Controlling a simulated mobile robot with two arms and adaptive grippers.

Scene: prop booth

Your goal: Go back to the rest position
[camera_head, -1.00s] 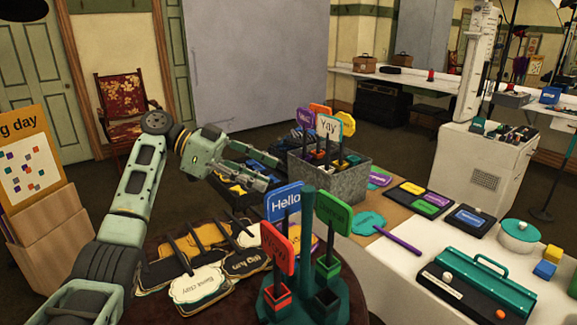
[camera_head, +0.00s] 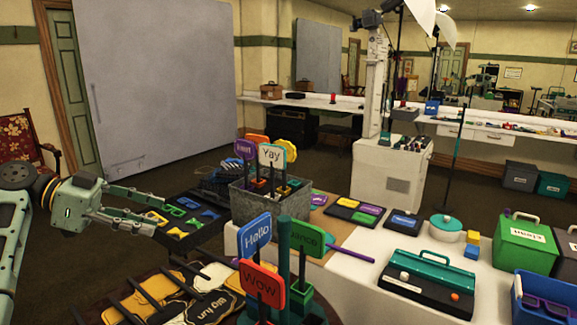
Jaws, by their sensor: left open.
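My left arm comes in from the left edge. Its left gripper (camera_head: 150,212) is open and empty, with its fingers pointing right over the space in front of a dark tray. It is apart from the grey prop bin and from the sign stand. My right gripper is not in view.
A teal stand (camera_head: 283,262) with Hello (camera_head: 254,235) and Wow (camera_head: 261,288) signs is at front centre. Behind it is a grey bin (camera_head: 268,208) of signs. A dark tray (camera_head: 180,236) holds colourful glasses. A black-teal toolbox (camera_head: 432,280) and blue crate (camera_head: 540,305) are at right.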

